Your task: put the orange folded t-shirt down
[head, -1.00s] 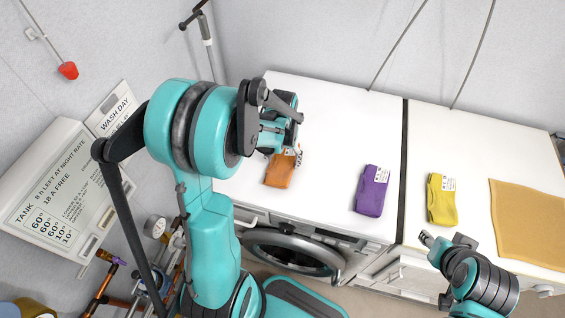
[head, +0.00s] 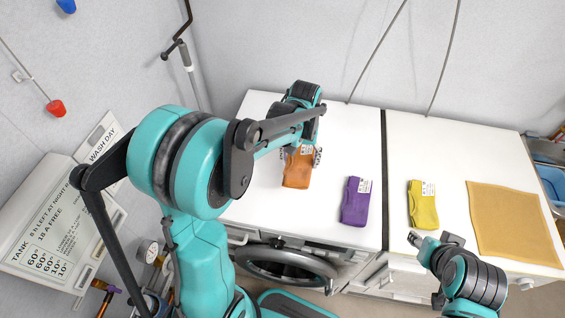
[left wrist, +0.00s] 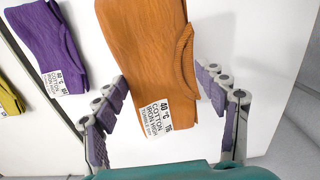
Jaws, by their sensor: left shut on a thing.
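The orange folded t-shirt (head: 297,171) is over the left white worktop, left of the purple folded garment. Its label faces my left gripper (head: 301,154), which is shut on it at its label end. In the left wrist view the t-shirt (left wrist: 150,50) lies between the purple-padded fingers (left wrist: 163,84). I cannot tell whether its underside touches the worktop. My right gripper (head: 424,241) is at the front edge of the right worktop, below the yellow garment; its jaw opening is unclear.
The purple folded garment (head: 355,203) and yellow folded garment (head: 422,207) lie on the white tops. A tan mat (head: 512,225) is at the right. A dark gap (head: 384,180) divides the tops. White surface is bare behind the garments.

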